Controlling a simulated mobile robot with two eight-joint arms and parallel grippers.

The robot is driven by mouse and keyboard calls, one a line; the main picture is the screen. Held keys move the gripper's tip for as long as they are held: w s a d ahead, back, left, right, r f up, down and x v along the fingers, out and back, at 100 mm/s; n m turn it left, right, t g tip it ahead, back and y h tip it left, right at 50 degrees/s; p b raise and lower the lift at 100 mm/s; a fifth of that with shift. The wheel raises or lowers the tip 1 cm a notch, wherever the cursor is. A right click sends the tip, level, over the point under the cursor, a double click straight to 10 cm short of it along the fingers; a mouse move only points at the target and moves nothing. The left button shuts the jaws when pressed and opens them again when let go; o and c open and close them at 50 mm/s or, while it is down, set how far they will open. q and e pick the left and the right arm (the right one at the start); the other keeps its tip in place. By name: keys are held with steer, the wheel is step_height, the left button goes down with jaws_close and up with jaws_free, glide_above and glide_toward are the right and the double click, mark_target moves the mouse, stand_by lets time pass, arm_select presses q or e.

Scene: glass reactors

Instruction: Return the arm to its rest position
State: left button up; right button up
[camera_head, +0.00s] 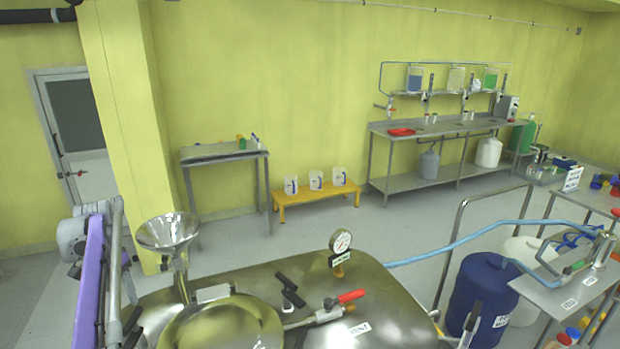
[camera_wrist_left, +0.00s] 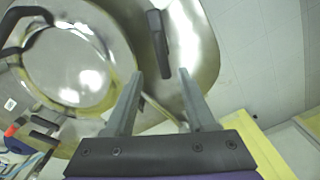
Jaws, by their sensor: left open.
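My left arm (camera_head: 92,275), with a purple link, stands upright at the left edge of the head view, beside the steel reactor. In the left wrist view my left gripper (camera_wrist_left: 162,74) has its two grey fingers spread apart with nothing between them. Beyond the fingers are shiny steel surfaces, a round lid (camera_wrist_left: 75,65) and a black handle (camera_wrist_left: 158,42). I cannot tell how far the fingertips are from them. In the head view the fingers are not clearly seen.
The reactor top (camera_head: 390,295) carries a steel funnel (camera_head: 168,232), a gauge (camera_head: 340,242) and a red-handled valve (camera_head: 350,296). A blue drum (camera_head: 480,300) stands to the right. A small steel table (camera_head: 220,152) and yellow bench (camera_head: 300,195) stand along the back wall, with open floor before them.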

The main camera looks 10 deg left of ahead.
arm_select(q)
steer(key=s+d+r+t, duration=0.1)
steer(key=s+d, duration=0.1)
steer(key=d, duration=0.9)
steer(key=s+d+r+t, duration=0.1)
steer(key=s+d, duration=0.1)
steer(key=d, duration=0.8)
steer(key=s+d+f+t, duration=0.1)
steer(key=s+d+f, duration=0.5)
steer(key=s+d, duration=0.3)
steer(key=s+d+f+t, duration=0.2)
steer(key=s+d+f, duration=0.4)
steer(key=s+d, duration=0.2)
steer(key=shift+s+d+f+t, duration=0.3)
steer(key=shift+s+d+f, duration=0.05)
steer(key=shift+s, duration=0.25)
steer(key=shift+a, duration=0.1)
steer(key=shift+c, duration=0.4)
